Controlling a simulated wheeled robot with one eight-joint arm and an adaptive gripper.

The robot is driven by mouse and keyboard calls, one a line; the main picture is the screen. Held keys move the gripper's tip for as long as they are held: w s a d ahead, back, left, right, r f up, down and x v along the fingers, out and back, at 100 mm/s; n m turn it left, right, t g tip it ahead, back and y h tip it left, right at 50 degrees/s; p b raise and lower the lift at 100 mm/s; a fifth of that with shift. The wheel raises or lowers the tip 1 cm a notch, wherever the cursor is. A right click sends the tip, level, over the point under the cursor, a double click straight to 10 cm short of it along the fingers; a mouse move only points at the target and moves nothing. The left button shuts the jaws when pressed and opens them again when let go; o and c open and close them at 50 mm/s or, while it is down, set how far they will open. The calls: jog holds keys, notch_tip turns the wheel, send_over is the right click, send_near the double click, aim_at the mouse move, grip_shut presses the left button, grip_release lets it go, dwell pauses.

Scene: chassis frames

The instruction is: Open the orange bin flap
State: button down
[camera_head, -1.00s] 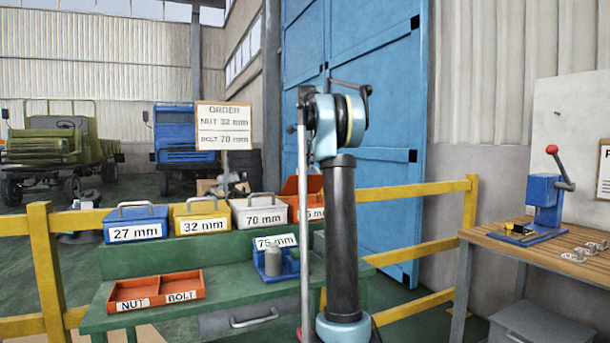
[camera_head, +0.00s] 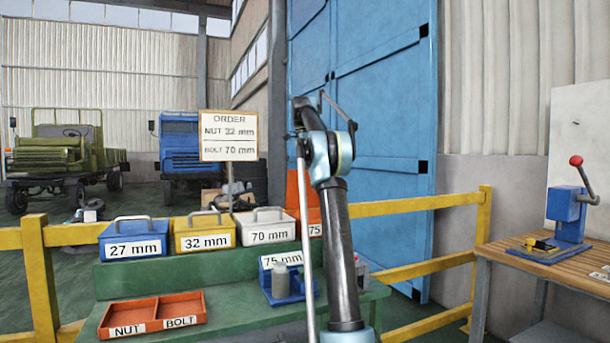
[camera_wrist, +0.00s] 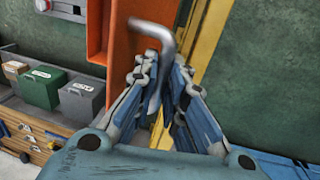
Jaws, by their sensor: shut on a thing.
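The orange bin (camera_head: 314,215), with a partly hidden label reading 75, stands at the right end of the bin row, mostly behind my arm. Its orange flap (camera_head: 293,191) stands raised, roughly upright. In the wrist view the orange flap (camera_wrist: 136,45) fills the upper middle, with a bent grey metal handle (camera_wrist: 152,28) at its edge. My gripper (camera_wrist: 160,85) is shut on this handle, which runs down between the fingers. In the head view my arm hides the gripper.
Blue (camera_head: 133,240), yellow (camera_head: 204,232) and white (camera_head: 266,227) bins stand left of the orange one. An orange nut-and-bolt tray (camera_head: 153,315) and a blue 75 mm holder (camera_head: 282,285) are on the green bench. A yellow railing (camera_head: 415,204) runs behind.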

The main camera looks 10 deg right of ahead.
jog(key=shift+w+a+f+g, duration=0.1)
jog(key=shift+w+a+g, duration=0.1)
jog(key=shift+w+g, duration=0.45)
jog(key=shift+w+a+g, duration=0.15)
jog(key=shift+w+g, duration=0.2)
jog(key=shift+w, duration=0.5)
jog(key=shift+w+h, duration=0.1)
jog(key=shift+h, duration=0.2)
jog(key=c, duration=1.7)
grip_release()
jog(key=shift+o, duration=0.2)
jog(key=shift+s, duration=0.25)
